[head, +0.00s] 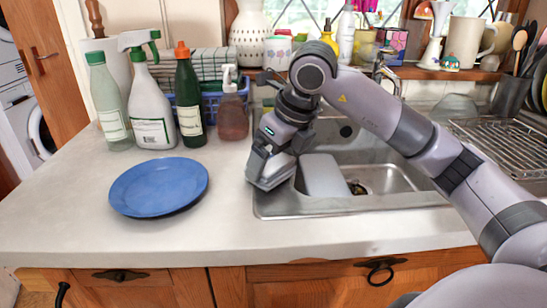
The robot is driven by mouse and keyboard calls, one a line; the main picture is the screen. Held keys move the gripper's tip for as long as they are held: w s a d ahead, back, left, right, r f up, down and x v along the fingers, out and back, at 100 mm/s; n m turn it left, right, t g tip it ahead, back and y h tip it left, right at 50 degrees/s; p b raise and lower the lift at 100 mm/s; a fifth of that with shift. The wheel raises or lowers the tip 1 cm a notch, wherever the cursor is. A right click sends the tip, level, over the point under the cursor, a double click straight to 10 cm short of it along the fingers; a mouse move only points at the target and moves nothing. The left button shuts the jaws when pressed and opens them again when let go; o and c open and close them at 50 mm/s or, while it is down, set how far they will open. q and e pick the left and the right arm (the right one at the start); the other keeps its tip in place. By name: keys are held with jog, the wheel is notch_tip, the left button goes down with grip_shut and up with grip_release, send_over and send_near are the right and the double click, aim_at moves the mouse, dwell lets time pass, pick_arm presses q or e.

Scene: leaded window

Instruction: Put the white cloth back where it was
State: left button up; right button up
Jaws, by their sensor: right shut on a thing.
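My right gripper (268,172) points down at the left rim of the sink, low over the counter. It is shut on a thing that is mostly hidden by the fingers. A small pale patch (280,166) shows between the fingers; it looks like part of the white cloth, but its shape and edges cannot be made out. No other plain white cloth shows. My left gripper is not in view.
A blue plate (158,187) lies on the counter (70,225) at left. Several bottles, including a dark green one (188,100), stand behind it. A checked towel (205,62) lies by a blue basket (212,105). The steel sink (385,180) is at right. Front counter is clear.

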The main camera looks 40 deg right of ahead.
jog(key=shift+f, duration=0.1)
jog(key=shift+f, duration=0.15)
jog(key=o, duration=0.6)
jog(key=shift+r, duration=0.6)
jog(key=p+v, duration=0.1)
jog(key=v, duration=1)
jog(key=shift+s+r, duration=0.15)
jog(key=shift+s, duration=0.05)
jog(key=shift+d, duration=0.1)
